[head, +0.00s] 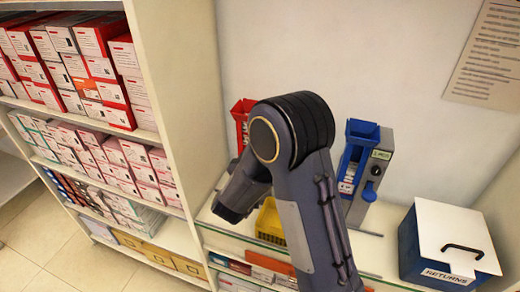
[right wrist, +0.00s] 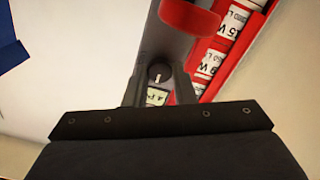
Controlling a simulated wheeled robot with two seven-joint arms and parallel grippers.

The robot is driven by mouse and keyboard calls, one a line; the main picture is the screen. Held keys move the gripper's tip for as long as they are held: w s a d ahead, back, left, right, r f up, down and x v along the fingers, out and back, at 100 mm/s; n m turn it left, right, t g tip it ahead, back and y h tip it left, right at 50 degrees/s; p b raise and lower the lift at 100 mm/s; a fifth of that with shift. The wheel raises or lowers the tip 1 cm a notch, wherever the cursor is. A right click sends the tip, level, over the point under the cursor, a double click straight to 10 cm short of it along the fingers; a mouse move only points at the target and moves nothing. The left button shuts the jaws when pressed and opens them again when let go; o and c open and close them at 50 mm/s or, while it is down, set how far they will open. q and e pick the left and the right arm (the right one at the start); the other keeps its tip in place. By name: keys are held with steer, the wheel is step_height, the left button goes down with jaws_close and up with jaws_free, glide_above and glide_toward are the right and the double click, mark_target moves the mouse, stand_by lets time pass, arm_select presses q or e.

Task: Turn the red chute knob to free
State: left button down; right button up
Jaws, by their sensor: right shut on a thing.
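The red chute (head: 241,112) stands on the counter at the back in the head view, mostly hidden behind my right arm. Between the fingers I see the grey panel with a small black dial (right wrist: 160,73) and a pale label (right wrist: 157,96). The red chute's trough with white boxes (right wrist: 222,46) lies to the right. My left gripper is not in view.
A blue chute unit (head: 362,147) with a blue knob (head: 370,191) stands to the right of my arm. A returns box (head: 420,243) sits at the far right. A yellow tray (head: 270,222) is below my arm. Shelves of boxes (head: 100,60) fill the left.

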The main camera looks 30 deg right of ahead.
steer(key=shift+f, duration=0.1)
steer(key=o, duration=1)
steer(key=shift+s+a, duration=0.3)
steer(key=shift+a, duration=0.15)
steer(key=b+v, duration=0.2)
steer(key=v, duration=0.4)
steer(key=shift+s+a, duration=0.25)
steer(key=shift+s, duration=0.05)
